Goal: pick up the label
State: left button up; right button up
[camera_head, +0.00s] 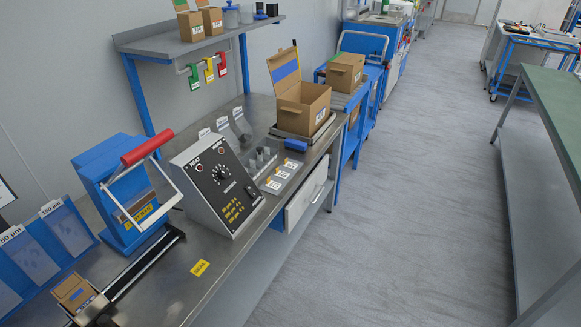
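A small yellow label with dark print (200,267) lies flat on the front part of the metal bench (225,262). Several white printed cards (273,185) lie in a row further back, right of the control box. Which of these is the task's label I cannot tell. Neither of my grippers is in the head view.
A sloped control box (215,180) and a blue press with a red handle (110,190) stand behind the yellow label. A rail (145,265) lies left of it, with a small carton (75,292) at its near end. An open carton (303,105) stands at the far end. The aisle floor (410,170) is clear.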

aim_at(281, 173)
jog(key=u, duration=0.35)
jog(key=i+l+u, duration=0.2)
jog(key=u, duration=0.25)
jog(key=i+l+u, duration=0.2)
jog(key=l+u, duration=0.2)
jog(key=i+l+u, duration=0.1)
jog(key=l+u, duration=0.35)
jog(key=j, duration=0.1)
